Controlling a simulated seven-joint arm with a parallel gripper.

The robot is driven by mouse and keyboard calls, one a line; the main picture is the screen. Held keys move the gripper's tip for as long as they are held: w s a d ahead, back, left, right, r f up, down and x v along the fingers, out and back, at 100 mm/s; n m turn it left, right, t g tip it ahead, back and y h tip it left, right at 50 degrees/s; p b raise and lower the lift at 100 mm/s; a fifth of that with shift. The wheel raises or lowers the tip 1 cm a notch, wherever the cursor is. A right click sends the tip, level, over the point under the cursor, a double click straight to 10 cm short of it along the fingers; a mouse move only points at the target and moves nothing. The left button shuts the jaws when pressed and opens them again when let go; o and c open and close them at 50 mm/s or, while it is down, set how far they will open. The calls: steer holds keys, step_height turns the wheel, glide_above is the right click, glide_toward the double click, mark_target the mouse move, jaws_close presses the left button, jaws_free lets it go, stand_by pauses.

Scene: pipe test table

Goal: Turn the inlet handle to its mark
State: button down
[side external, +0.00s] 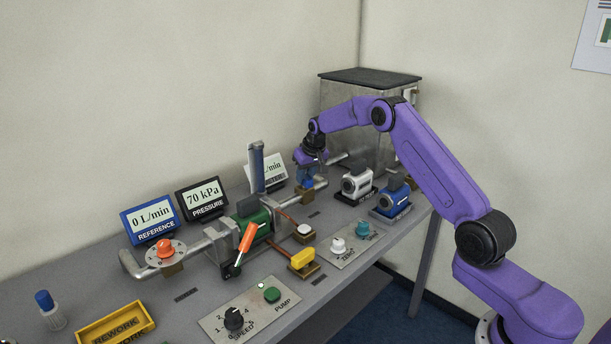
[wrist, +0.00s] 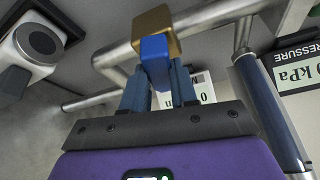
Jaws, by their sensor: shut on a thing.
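My gripper (side external: 310,160) is at the far right end of the pipe run, its arm reaching in from the right. In the wrist view my gripper (wrist: 158,78) has its two blue-grey fingers on either side of a blue handle (wrist: 154,52). The handle sits on a brass valve body (wrist: 158,20) on the grey pipe (wrist: 205,22). The fingers are shut on it. No label naming this handle is readable, and its mark is not visible. Other handles are an orange knob (side external: 165,247) on a round dial, an orange lever (side external: 248,236) and a yellow handle (side external: 303,258).
A blue upright tube (side external: 257,167) stands left of my gripper, close by in the wrist view. Display screens (side external: 203,196) line the back. White (side external: 357,182) and blue (side external: 390,198) devices stand to the right. Knob panels and a yellow tray (side external: 117,323) are in front.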

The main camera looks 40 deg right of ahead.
steer(key=shift+f, duration=0.15)
steer(key=shift+s+f+n+y, duration=0.1)
steer(key=shift+n+y, duration=0.5)
steer(key=shift+n, duration=0.9)
steer(key=c, duration=0.9)
jaws_free()
steer(key=shift+f, duration=0.1)
steer(key=shift+r, duration=0.3)
steer(key=shift+r, duration=0.25)
steer(key=v, duration=1.6)
steer(key=shift+s+d+r, duration=0.1)
steer(key=shift+s+r, duration=0.15)
